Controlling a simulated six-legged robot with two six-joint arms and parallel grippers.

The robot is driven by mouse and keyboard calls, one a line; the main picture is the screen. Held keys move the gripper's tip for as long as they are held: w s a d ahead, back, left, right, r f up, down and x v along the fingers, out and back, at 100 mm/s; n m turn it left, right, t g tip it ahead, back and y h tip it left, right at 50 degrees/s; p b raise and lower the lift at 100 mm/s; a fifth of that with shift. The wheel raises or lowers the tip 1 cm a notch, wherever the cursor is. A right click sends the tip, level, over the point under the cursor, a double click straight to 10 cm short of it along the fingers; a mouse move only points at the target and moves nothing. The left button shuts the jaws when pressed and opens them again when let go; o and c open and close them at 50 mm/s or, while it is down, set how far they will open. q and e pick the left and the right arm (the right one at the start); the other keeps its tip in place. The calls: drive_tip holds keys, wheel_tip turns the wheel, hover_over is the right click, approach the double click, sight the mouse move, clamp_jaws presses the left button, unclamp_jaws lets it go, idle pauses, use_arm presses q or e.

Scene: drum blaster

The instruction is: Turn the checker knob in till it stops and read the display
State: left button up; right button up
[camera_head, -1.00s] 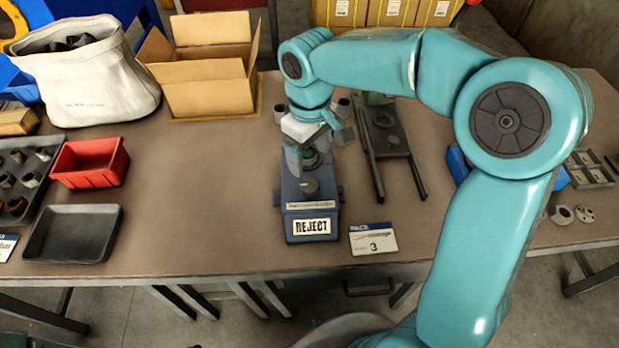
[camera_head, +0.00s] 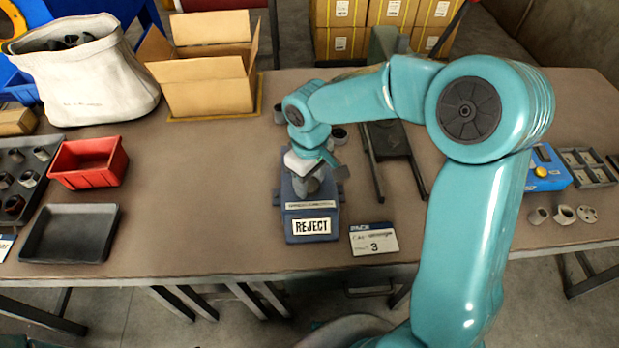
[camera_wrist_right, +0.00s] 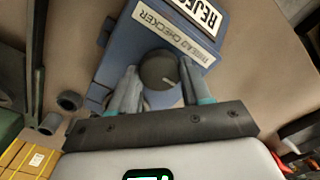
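The blue thread checker (camera_head: 288,215) stands on the bench and also shows upside down in the right wrist view (camera_wrist_right: 112,62). Its front panel (camera_head: 311,226) reads REJECT. The dark round knob (camera_wrist_right: 158,69) has a pale mark on its top. In the head view my right gripper (camera_head: 316,185) is over the checker and hides the knob. In the right wrist view the two fingers of my right gripper (camera_wrist_right: 160,82) are apart, one on each side of the knob. A narrow gap seems to show beside it. My left gripper is not in view.
A card with a 3 (camera_head: 373,240) lies right of the checker. A dark two-pronged stand (camera_head: 390,142) is behind it at right. A red bin (camera_head: 88,163) and black tray (camera_head: 70,233) are at left. An open cardboard box (camera_head: 208,85) stands behind.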

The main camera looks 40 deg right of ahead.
sight(309, 184)
drive_tip(key=shift+r+n+p, duration=0.1)
drive_tip(key=shift+n+p, duration=0.25)
drive_tip(key=shift+n, duration=1.95)
drive_tip(key=o, duration=1)
drive_tip(key=shift+o, duration=0.2)
wheel_tip(309, 184, up, 16)
drive_tip(key=p, duration=0.2)
drive_tip(key=shift+r, duration=0.1)
